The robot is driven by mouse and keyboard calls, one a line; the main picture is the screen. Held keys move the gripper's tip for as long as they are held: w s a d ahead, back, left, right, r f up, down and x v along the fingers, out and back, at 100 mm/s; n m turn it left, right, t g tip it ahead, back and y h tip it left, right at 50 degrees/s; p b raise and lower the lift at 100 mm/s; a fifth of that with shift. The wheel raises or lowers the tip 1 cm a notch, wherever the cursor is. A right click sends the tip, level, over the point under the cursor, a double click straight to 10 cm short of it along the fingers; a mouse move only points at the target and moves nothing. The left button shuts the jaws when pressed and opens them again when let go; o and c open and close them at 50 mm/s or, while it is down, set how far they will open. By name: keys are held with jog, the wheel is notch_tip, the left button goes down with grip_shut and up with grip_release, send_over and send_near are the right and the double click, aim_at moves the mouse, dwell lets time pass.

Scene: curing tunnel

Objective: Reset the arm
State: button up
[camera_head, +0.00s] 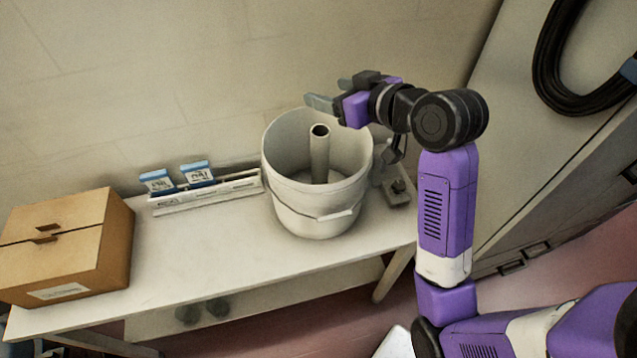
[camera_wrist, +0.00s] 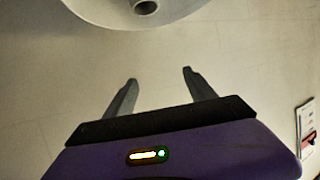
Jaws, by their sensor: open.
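My gripper (camera_head: 328,97) is raised at the rear rim of a white bucket in the head view, its fingers pointing left. In the wrist view my gripper (camera_wrist: 158,88) has its two grey fingers spread apart with nothing between them. The purple and black arm rises from the lower right and bends over to the left near the bucket. I cannot tell the exact height of the gripper above the bucket.
The white bucket (camera_head: 312,205) with an upright grey tube (camera_head: 319,158) inside stands on a white table (camera_head: 215,240). A cardboard box (camera_head: 65,245), a white rack (camera_head: 205,192) with blue-topped packets, and a small grey device (camera_head: 396,190) share the table. A coiled black hose (camera_head: 552,85) hangs at right.

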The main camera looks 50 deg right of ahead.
jog(key=shift+s+a+r, duration=0.15)
jog(key=shift+s+r, duration=0.05)
jog(key=shift+s, duration=0.35)
notch_tip(320, 180, up, 5)
jog(key=d+m+t+h, duration=0.1)
jog(key=d+t+h, duration=0.1)
jog(key=d, duration=0.1)
jog(key=s+a+f+n+y+b, duration=0.1)
jog(key=s+a+f+y+b, duration=0.1)
jog(key=s+a+f, duration=0.8)
jog(key=s+a+f+n+y+b, duration=0.1)
jog(key=s+a+f+n+y, duration=0.1)
jog(key=s+a+f, duration=0.9)
jog(key=s+a, duration=0.3)
jog(key=s, duration=0.3)
jog(key=shift+a+f+g+y+b, duration=0.15)
jog(key=shift+a+g+y+b, duration=0.15)
jog(key=shift+y+b, duration=0.1)
